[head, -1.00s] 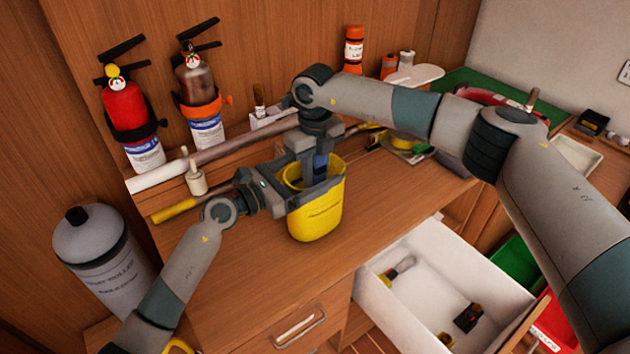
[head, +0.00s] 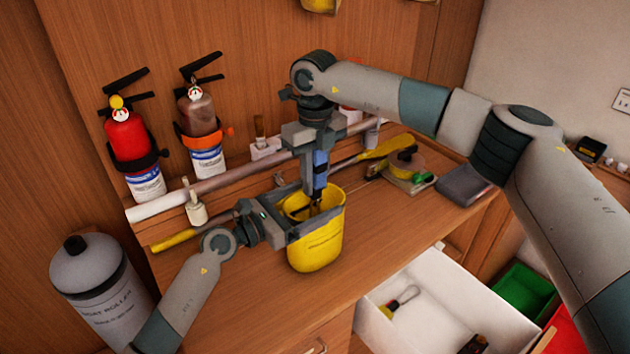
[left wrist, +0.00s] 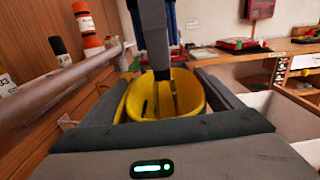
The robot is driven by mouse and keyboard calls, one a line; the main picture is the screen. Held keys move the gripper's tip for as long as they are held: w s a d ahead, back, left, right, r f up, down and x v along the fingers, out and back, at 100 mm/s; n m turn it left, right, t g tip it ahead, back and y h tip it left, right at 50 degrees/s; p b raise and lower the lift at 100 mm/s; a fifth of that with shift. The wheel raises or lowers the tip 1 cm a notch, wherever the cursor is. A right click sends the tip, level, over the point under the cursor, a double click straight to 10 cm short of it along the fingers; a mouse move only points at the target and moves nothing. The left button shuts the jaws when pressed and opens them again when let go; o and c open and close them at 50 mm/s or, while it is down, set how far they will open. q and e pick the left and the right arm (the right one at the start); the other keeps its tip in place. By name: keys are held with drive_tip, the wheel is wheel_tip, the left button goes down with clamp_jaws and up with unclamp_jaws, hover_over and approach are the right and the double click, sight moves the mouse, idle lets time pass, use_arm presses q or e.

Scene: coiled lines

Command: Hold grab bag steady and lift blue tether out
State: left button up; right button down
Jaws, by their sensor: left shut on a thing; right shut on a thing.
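The yellow grab bag (head: 318,248) stands upright on the wooden bench, with its open mouth up. My left gripper (head: 303,207) is shut on the bag at its rim, one finger on each side. In the left wrist view the bag's yellow mouth (left wrist: 196,95) shows between the fingers. My right gripper (head: 311,160) is above the mouth, pointing down, shut on the blue tether (head: 320,172). The tether's blue part is above the rim; a thin dark lower part reaches down to the mouth. Whether its end is clear of the bag is hidden.
A long grey-white pipe (head: 160,206) lies along the back of the bench, with a yellow-handled tool (head: 175,241) in front. Two extinguishers (head: 127,133) stand at the wall. An open white drawer (head: 425,280) juts out at front right. The bench front is clear.

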use_arm(q)
drive_tip(key=shift+f, duration=0.15)
drive_tip(key=o, duration=1.2)
drive_tip(key=v, duration=1.2)
